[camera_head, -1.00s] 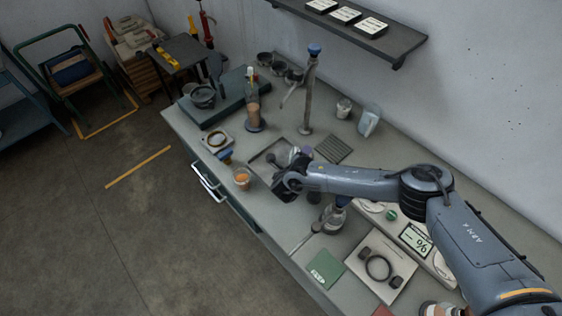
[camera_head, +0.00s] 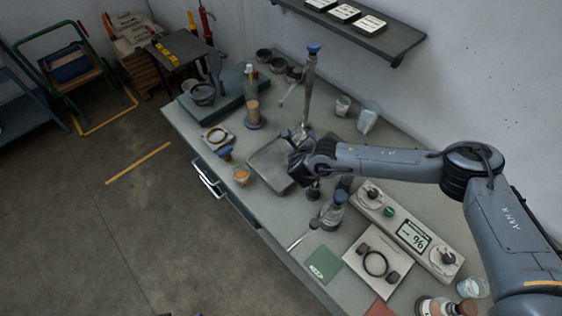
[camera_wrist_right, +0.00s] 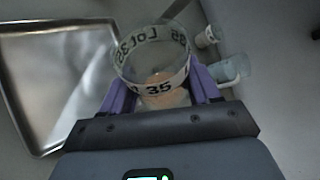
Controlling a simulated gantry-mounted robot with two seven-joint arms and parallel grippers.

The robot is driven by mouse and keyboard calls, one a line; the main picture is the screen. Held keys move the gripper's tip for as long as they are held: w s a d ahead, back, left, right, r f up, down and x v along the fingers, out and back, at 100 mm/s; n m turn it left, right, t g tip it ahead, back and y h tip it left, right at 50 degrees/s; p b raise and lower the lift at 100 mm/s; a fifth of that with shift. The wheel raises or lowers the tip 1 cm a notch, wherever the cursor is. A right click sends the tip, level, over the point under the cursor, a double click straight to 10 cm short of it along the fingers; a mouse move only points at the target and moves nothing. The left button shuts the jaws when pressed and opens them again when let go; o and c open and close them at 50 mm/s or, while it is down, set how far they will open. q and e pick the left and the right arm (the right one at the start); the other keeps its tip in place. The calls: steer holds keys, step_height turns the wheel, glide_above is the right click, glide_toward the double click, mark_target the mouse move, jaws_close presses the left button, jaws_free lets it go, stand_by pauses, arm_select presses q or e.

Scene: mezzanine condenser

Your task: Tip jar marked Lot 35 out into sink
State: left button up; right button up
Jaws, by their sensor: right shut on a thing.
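The clear jar (camera_wrist_right: 150,58) carries a white band marked Lot 35 and shows some tan contents low inside. My right gripper (camera_wrist_right: 163,92) has its purple fingers on both sides of the jar and is shut on it. In the head view my right gripper (camera_head: 300,158) is at the back right edge of the sink (camera_head: 262,160), and my wrist mostly hides the jar. The sink, a shallow grey metal basin, is at the left of the wrist view (camera_wrist_right: 28,112), apart from the jar. I cannot tell how far the jar is tilted. My left gripper is not in view.
A tall tap (camera_head: 308,92) stands behind the sink. A glass of orange stuff (camera_head: 245,178) stands at its front left. A stoppered flask (camera_head: 332,212) and a control panel (camera_head: 405,228) lie to the right. Two clear vessels, one a beaker (camera_head: 368,118), stand behind.

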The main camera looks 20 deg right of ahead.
steer(key=d+m+y+b, duration=0.1)
steer(key=b, duration=0.3)
steer(key=s+d+r+m+t+y+b, duration=0.1)
steer(key=m+b, duration=0.1)
steer(key=b, duration=0.3)
steer(key=d+r+m+t+y+b, duration=0.1)
steer(key=y+b, duration=0.1)
steer(key=b, duration=0.2)
steer(key=shift+s+d+r, duration=0.1)
steer(key=shift+s+d, duration=0.1)
steer(key=shift+s, duration=0.1)
steer(key=shift+s+d+r+m+t+y+b, duration=0.15)
steer(key=shift+d+m+t+y+b, duration=0.35)
steer(key=shift+b, duration=0.9)
steer(key=shift+a, duration=0.25)
